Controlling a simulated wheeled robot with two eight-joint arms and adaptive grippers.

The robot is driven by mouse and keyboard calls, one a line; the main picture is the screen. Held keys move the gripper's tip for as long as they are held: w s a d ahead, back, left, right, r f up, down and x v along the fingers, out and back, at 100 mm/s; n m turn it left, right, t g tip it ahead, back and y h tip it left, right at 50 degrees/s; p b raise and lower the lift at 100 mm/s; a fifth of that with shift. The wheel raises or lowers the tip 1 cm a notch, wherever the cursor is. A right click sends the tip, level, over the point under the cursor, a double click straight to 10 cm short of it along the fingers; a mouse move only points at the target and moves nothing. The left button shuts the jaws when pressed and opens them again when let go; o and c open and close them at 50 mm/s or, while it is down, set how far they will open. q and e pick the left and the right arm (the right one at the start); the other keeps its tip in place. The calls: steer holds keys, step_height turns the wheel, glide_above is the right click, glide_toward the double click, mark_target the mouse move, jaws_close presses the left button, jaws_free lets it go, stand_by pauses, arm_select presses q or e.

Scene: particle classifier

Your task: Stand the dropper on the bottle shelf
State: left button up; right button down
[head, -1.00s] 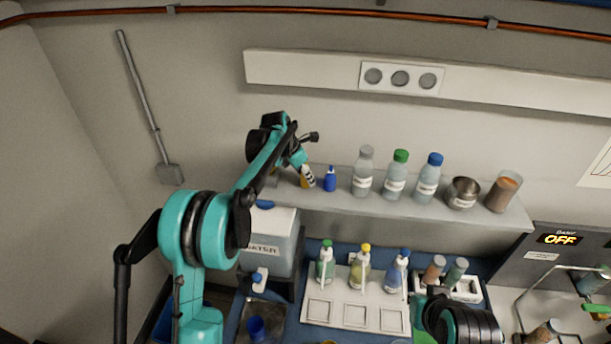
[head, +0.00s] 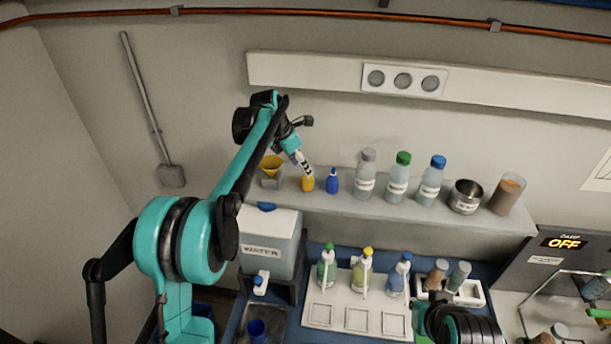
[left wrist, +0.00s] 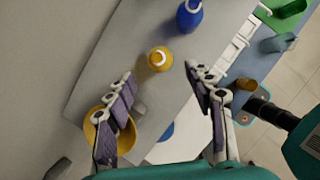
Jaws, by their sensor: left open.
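A small yellow dropper (head: 308,184) stands upright on the bottle shelf (head: 400,208), near its left end. It also shows in the left wrist view (left wrist: 159,59), seen from above with its pale tip up. A similar blue dropper (head: 332,182) stands just right of it, and in the left wrist view (left wrist: 189,15) at the top. My left gripper (head: 304,167) is open just above the yellow dropper. In the left wrist view my left gripper (left wrist: 160,78) has its fingers spread, with nothing between them. My right gripper (head: 428,302) is low at the right; its fingers are unclear.
A yellow funnel (head: 271,164) in a grey holder stands at the shelf's left end, close to my left gripper. A water tank (head: 268,237) is below.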

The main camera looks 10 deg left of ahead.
arm_select(q)
steer(key=s+a+r+m+t+y, duration=0.1)
steer(key=s+r+m, duration=0.2)
steer(key=s+m, duration=0.45)
steer(key=s+a+r+m+t+y, duration=0.1)
steer(key=s+r+m, duration=0.35)
steer(key=s, duration=0.65)
steer(key=s+f+m+t, duration=0.1)
steer(key=s+f+m, duration=0.5)
steer(key=s, duration=0.3)
steer(key=s+a+f+m+t+y, duration=0.1)
steer(key=s+f+m, duration=0.5)
steer(key=s+m, duration=0.3)
steer(key=shift+s+a, duration=0.3)
step_height(320, 180, down, 30)
steer(key=b, duration=3)
